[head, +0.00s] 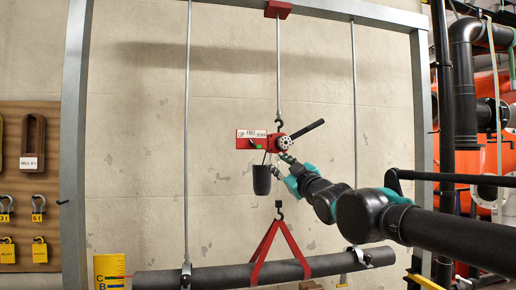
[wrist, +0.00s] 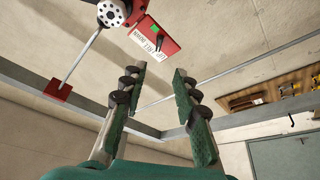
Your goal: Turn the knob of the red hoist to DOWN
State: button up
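The red hoist (head: 272,141) hangs from a rod in the middle of the head view, with a dark lever sticking out to the right. Its white label (head: 256,133) reads UP, FREE, DOWN. A small dark knob with a green part (head: 258,147) sits below the label; its setting is too small to tell. In the wrist view the hoist (wrist: 168,37) is at the top, with the knob (wrist: 155,31) beside the label. My gripper (head: 283,168) is just below and right of the hoist, apart from the knob. In the wrist view its fingers (wrist: 160,72) are spread and empty.
A dark cup-shaped container (head: 262,181) hangs under the hoist near my gripper. Below, red slings (head: 287,238) hold a long dark pipe (head: 225,276). Vertical rods (head: 355,100) stand either side. A grey frame (head: 75,150) surrounds this; a padlock board (head: 30,185) is at left.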

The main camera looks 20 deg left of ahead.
aim_at(254, 145)
jog(key=x, duration=1.7)
jog(key=shift+w+r, duration=0.1)
jog(key=shift+r, duration=0.15)
grip_shut()
